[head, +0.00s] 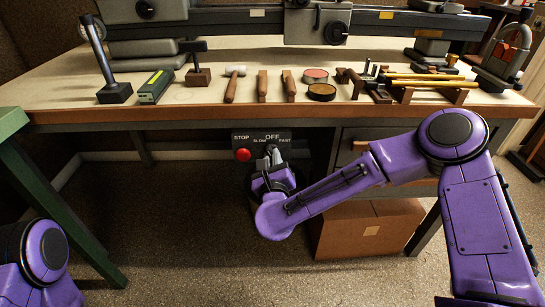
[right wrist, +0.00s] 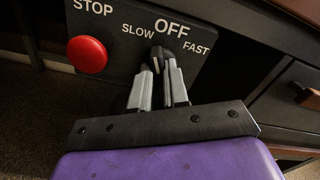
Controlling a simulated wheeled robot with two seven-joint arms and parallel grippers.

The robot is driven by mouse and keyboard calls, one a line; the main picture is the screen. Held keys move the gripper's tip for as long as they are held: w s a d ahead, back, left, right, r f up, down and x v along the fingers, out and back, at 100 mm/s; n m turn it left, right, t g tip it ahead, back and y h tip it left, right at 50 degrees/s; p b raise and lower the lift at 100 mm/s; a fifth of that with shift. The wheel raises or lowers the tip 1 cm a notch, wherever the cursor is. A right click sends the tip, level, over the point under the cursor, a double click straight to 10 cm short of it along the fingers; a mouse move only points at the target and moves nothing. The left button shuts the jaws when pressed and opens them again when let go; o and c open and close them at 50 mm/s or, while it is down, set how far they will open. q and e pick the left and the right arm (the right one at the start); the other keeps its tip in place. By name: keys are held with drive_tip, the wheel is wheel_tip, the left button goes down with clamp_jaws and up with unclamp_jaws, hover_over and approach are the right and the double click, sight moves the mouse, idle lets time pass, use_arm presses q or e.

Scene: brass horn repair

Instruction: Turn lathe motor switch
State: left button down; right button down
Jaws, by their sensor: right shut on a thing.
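The lathe motor switch panel (head: 262,140) is a dark box under the bench's front edge, marked STOP, SLOW, OFF and FAST. In the right wrist view its black switch lever (right wrist: 157,54) stands just below the OFF label. A round red stop button (head: 243,155) sits left of the lever; it also shows in the right wrist view (right wrist: 87,54). My right gripper (right wrist: 158,70) has its two grey fingers closed on the lever from either side. It also shows in the head view (head: 272,158). My left gripper is out of view; only part of my left arm shows.
The wooden bench (head: 190,114) above the panel holds the lathe (head: 318,22), hammers and other hand tools. A drawer (head: 355,146) is right of the panel. A cardboard box (head: 365,228) stands on the floor behind my right forearm. A green table (head: 50,195) stands at left.

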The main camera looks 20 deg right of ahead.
drive_tip(key=shift+n+p, duration=0.3)
drive_tip(key=shift+n, duration=0.8)
drive_tip(key=c, duration=1.1)
unclamp_jaws()
drive_tip(key=v, duration=1)
drive_tip(key=shift+s+a, duration=0.1)
drive_tip(key=shift+s, duration=0.2)
